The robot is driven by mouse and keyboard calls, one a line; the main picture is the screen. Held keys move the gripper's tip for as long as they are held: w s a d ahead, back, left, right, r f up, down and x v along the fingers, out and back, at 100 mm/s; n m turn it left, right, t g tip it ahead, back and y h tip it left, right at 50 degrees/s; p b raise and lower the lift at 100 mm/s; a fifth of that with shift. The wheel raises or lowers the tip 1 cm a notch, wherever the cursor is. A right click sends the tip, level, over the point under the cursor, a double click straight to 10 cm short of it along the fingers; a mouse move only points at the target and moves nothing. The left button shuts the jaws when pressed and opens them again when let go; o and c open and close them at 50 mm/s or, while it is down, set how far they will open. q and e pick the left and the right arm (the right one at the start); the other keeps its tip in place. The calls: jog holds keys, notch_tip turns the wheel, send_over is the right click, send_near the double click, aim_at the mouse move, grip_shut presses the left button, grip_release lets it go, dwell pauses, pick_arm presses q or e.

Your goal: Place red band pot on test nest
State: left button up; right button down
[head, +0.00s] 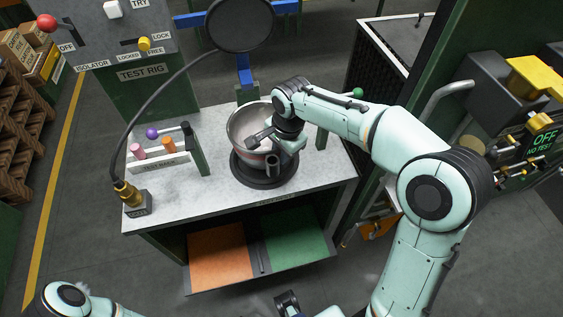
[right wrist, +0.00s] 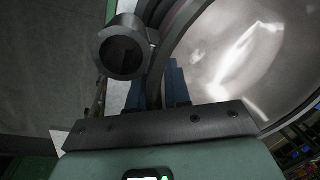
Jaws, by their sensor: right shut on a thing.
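The pot (head: 240,122) is a shiny metal bowl with a reddish band low on its side, on the test rig bench. It is upright, over the round black nest (head: 262,181); I cannot tell whether it rests fully on it. My right gripper (head: 268,143) is shut on the pot's near right wall. In the right wrist view, the blue fingers (right wrist: 167,85) are at the wall, beside the pot's bright inside (right wrist: 240,55). A grey hollow tube (right wrist: 122,50) sticks out beside them. A dark end part of my left arm (head: 287,303) shows at the bottom edge; its jaws are unclear.
A rack with coloured pegs (head: 160,160) and a brass-fitted cable block (head: 137,205) stand left on the bench. A round black disc (head: 240,24) hangs behind the pot. Orange (head: 220,255) and green (head: 295,240) shelf panels lie below. The front bench strip is clear.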

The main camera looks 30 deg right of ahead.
jog(key=shift+w+f+b, duration=0.1)
jog(key=shift+f+b, duration=0.2)
jog(key=shift+f, duration=1.85)
jog(key=shift+f, duration=0.15)
jog(key=c, duration=1.1)
grip_release()
jog(key=shift+r, duration=0.2)
jog(key=r, duration=0.4)
jog(key=s+r+p, duration=0.1)
jog(key=r, duration=0.6)
jog(key=shift+s+d+r+p, duration=0.25)
jog(key=shift+s+r+p, duration=0.05)
jog(key=shift+s+r, duration=0.1)
jog(key=shift+f, duration=0.1)
